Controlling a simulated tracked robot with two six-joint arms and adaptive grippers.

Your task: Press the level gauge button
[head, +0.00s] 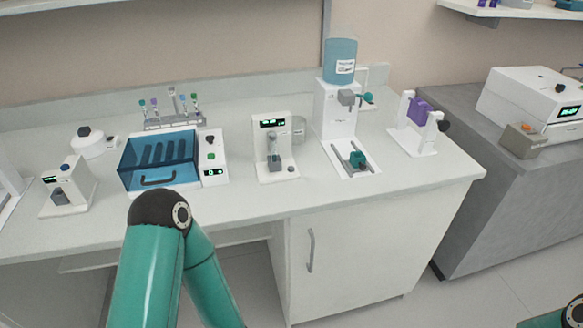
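No device has a readable label naming it a level gauge, so I cannot tell for certain which one it is. Another small white device (72,187) with a lit display stands at the far left. My teal arm rises from the bottom of the head view, its joint in front of the counter's edge. Neither gripper shows, and nothing is seen touching either device.
A blue-lidded box (158,160) with a control panel (212,158) stands behind my arm joint. A tube rack (172,121) is behind it. The counter's front strip (400,187) is clear.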

